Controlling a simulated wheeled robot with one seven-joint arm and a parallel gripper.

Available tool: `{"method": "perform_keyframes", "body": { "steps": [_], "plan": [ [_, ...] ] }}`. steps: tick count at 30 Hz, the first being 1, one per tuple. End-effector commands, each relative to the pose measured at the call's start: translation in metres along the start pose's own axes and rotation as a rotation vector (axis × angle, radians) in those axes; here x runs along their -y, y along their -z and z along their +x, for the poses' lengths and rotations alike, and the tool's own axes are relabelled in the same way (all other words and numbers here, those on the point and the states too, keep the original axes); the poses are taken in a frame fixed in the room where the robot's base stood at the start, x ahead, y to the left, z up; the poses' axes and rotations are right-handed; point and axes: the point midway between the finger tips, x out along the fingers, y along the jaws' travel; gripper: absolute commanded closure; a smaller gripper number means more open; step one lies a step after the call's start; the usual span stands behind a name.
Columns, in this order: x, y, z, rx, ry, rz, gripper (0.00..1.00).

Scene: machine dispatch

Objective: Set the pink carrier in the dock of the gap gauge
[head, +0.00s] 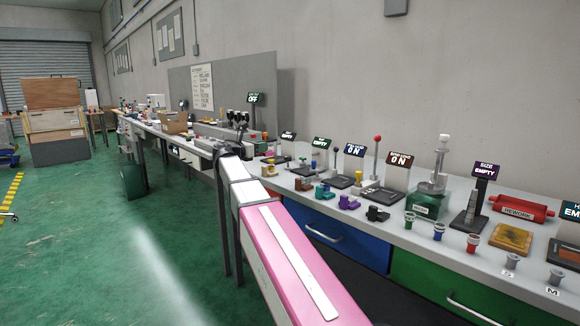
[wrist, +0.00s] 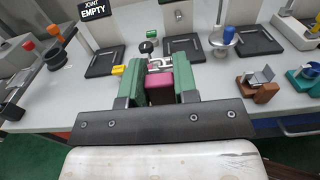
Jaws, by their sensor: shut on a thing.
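In the wrist view, my gripper (wrist: 159,82) has its green fingers shut on the pink carrier (wrist: 159,91). The carrier shows as a small pink block between the fingers. A metal piece (wrist: 160,64) and a black ball knob (wrist: 146,47) show just beyond it; I cannot tell whether they belong to the carrier. The gripper is over the front part of the bench. Black dock plates lie beyond it: one ahead (wrist: 184,47), one at left (wrist: 101,61) by the JOINT EMPTY sign (wrist: 94,11). I cannot tell which is the gap gauge's. The head view does not show the carrier clearly.
On the bench, a yellow piece (wrist: 118,70) sits left of my fingers. A brown carrier (wrist: 256,87) and a teal one (wrist: 304,78) stand at right. In the head view, several signed stations line the bench (head: 455,248).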

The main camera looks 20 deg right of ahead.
Motion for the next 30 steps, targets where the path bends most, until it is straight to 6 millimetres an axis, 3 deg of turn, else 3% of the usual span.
{"method": "perform_keyframes", "body": {
  "steps": [1,6,14,30],
  "plan": [
    [0.002,-0.002,0.017,0.001,0.004,0.000,1.00],
    [0.010,-0.007,0.060,0.001,0.004,0.001,1.00],
    [0.018,-0.007,0.094,0.001,0.002,0.000,1.00],
    [0.034,0.050,0.190,0.001,0.002,0.000,1.00]
  ]
}}
